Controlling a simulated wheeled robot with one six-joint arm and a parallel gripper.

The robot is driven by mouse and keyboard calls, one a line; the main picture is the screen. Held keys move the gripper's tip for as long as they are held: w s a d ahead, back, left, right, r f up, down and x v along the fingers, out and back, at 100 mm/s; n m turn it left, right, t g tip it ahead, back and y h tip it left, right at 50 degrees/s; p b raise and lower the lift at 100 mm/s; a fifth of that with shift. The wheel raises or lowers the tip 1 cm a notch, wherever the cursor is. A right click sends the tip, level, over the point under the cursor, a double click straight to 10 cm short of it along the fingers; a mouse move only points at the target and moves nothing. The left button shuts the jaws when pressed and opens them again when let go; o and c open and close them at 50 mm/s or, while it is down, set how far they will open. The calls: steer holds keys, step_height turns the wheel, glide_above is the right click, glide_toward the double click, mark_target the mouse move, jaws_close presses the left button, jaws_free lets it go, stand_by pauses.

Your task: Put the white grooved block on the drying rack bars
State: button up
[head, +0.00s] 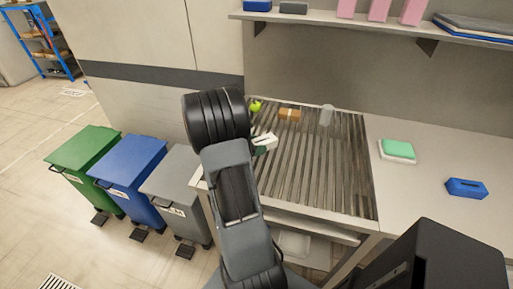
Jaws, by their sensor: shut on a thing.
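The drying rack bars (305,165) are a wide set of slanting metal bars set into the counter in the middle of the head view. A small white block (266,141) with a dark mark on it shows just right of my arm, over the left part of the bars. My gripper (259,148) is at this block and shut on it. Most of my gripper and part of the block are hidden behind my arm. I cannot tell whether the block touches the bars.
On the rack's far side are a green apple-like thing (256,105), an orange-brown block (289,114) and a clear cup (326,116). A green-and-white sponge (397,150) and a blue slotted block (466,188) lie on the right counter. A shelf (375,28) hangs above. The rack's middle and front are clear.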

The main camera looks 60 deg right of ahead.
steer(key=shift+f, duration=0.6)
steer(key=shift+f, duration=0.1)
steer(key=shift+f, duration=0.15)
steer(key=o, duration=1.2)
